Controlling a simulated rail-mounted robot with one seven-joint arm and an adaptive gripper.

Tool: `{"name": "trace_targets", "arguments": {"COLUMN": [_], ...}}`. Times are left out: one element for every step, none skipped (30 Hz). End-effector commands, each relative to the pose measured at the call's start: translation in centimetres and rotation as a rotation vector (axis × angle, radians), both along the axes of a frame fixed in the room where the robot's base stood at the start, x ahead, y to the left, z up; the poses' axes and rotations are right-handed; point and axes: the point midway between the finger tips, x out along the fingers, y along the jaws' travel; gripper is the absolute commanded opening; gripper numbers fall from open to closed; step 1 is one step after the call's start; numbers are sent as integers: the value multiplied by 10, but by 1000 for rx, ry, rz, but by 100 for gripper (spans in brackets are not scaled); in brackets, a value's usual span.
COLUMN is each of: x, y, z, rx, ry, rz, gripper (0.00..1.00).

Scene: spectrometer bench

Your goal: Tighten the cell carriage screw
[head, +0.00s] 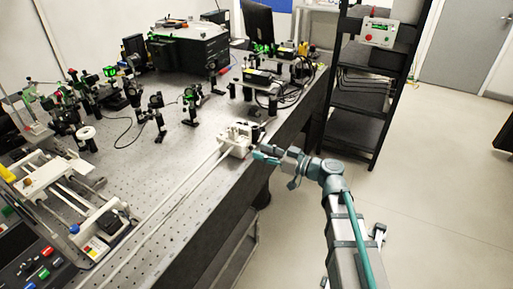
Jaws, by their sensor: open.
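In the head view, a small white carriage (236,136) sits at the far end of two pale parallel rods, near the right edge of the optical bench. I take it to be the cell carriage. Its screw is too small to make out. My gripper (258,155) is just right of the carriage, at the bench edge, with its tips pointing left toward it. The gripper is open and no object shows in it. I cannot tell whether the tips touch the carriage.
The perforated bench (185,155) carries several optical mounts at the back left. A white-framed device (60,180) stands at the left, near a panel with coloured buttons (45,270). A black shelf rack (360,100) stands behind my arm. The floor at right is clear.

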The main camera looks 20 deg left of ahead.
Motion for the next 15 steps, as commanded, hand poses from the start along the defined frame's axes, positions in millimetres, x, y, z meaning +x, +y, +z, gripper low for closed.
{"name": "trace_targets", "arguments": {"x": [2, 3, 4, 4, 4, 5, 5, 5, 5, 5, 5, 5, 5, 5, 5], "y": [8, 11, 15, 18, 20, 23, 24, 25, 26, 27, 27, 27, 27, 27, 27], "z": [1, 1, 1, 1, 1, 1, 1, 1, 0, 0, 0, 0, 0, 0, 0], "rx": [0, 0, 0, 0, 0, 0, 0, 0, 0, 0, 0, 0, 0, 0, 0], "ry": [0, 0, 0, 0, -1, -1, -1, -1, -1, -1, -1, -1, -1, -1, -1], "rz": [1, 1, 1, 1, 1, 1, 0, -1, -1, -1, -1, -1, -1, -1, -1], "gripper": [42, 42, 42, 42, 42, 42, 42, 42, 42, 42, 42, 42, 42, 42, 42]}}
